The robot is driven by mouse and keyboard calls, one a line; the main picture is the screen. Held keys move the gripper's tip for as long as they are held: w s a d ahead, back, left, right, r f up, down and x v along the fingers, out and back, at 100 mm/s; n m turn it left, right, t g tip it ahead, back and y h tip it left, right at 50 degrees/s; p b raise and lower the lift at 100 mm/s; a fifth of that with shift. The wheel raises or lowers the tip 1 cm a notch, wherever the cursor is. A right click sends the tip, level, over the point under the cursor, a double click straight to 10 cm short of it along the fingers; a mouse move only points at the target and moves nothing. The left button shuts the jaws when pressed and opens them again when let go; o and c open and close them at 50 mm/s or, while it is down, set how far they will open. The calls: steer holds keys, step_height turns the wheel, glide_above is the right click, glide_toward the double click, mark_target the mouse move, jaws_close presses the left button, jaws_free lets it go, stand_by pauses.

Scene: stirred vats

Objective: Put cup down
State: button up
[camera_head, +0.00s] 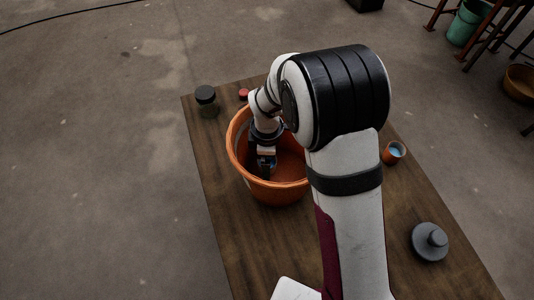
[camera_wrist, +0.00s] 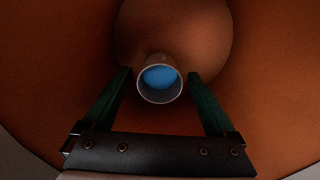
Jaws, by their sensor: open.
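A small pale-rimmed cup (camera_wrist: 160,99) with blue inside is at the bottom of the orange vat (camera_wrist: 265,90) in the wrist view. My gripper (camera_wrist: 160,78) is open, with one dark green finger on each side of the cup and a visible gap to each. The cup looks upright. In the head view my gripper (camera_head: 266,168) reaches down inside the orange vat (camera_head: 276,196). My arm covers the right part of the vat.
The vat stands on a wooden table (camera_head: 235,235). A dark-lidded jar (camera_head: 206,100) and a small red object (camera_head: 243,94) are behind it. An orange cup with pale blue contents (camera_head: 394,153) and a dark grey knobbed lid (camera_head: 430,241) stand on the right. The table's front left is clear.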

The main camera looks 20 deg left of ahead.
step_height(320, 180, up, 12)
steer(key=shift+f, duration=0.15)
steer(key=shift+o, duration=0.4)
step_height(320, 180, up, 8)
steer(key=m, duration=1.4)
glide_above(397, 150)
steer(key=s, duration=0.2)
steer(key=f, duration=1.3)
steer(key=a+f, duration=0.1)
steer(key=f, duration=0.6)
steer(key=shift+w+f, duration=0.1)
steer(key=shift+f, duration=0.15)
steer(key=shift+d, duration=0.1)
steer(key=c, duration=1.5)
steer(key=shift+o, duration=0.2)
steer(key=shift+r, duration=0.1)
